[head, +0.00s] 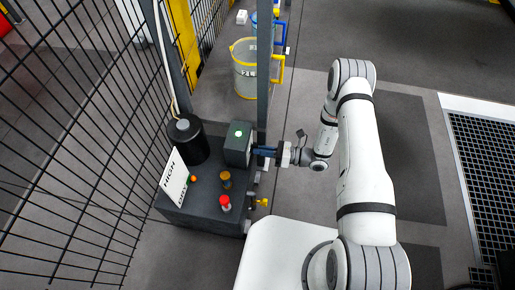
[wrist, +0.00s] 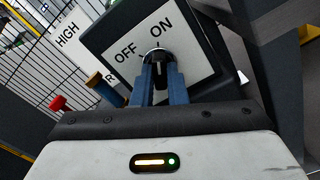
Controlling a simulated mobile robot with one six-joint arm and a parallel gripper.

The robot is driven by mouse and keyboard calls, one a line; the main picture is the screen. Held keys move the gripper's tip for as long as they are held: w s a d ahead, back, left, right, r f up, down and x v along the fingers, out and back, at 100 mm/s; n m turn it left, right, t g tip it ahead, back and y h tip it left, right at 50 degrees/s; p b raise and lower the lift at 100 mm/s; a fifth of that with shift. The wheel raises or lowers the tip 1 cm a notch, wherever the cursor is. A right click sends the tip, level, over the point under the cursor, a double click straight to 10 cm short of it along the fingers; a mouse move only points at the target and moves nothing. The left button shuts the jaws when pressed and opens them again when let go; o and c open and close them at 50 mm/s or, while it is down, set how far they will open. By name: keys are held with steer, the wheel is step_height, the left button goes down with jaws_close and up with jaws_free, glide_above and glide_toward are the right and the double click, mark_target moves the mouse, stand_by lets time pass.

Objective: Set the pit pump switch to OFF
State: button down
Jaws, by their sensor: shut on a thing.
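The pit pump switch is a dark box (head: 237,145) with a green spot on top, on the dark bench in the head view. In the wrist view its pale plate (wrist: 196,62) reads OFF at left and ON at upper right. A dark round knob (wrist: 157,54) sits below the words. Its dark mark points up the picture, nearer ON than OFF. My gripper (head: 258,151) reaches the box from the right. Its blue fingers (wrist: 159,76) are shut on the knob, one on each side, and partly hide it.
The bench (head: 200,213) also holds a black cylinder (head: 188,140), a HIGH sign (head: 174,178), a red-topped button (head: 225,203) and an amber-topped one (head: 225,180). A dark post (head: 264,60) stands behind the box. Mesh fence (head: 75,130) runs at left. A bucket (head: 245,75) stands beyond.

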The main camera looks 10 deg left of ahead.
steer(key=n+b, duration=0.1)
steer(key=n, duration=0.3)
steer(key=shift+n, duration=0.3)
steer(key=shift+n+b, duration=0.7)
steer(key=shift+n, duration=1.6)
steer(key=n+b, duration=0.1)
steer(key=n, duration=0.1)
steer(key=shift+f+n, duration=0.1)
steer(key=shift+n, duration=0.3)
steer(key=c, duration=1.3)
jaws_free()
steer(key=shift+d, duration=0.15)
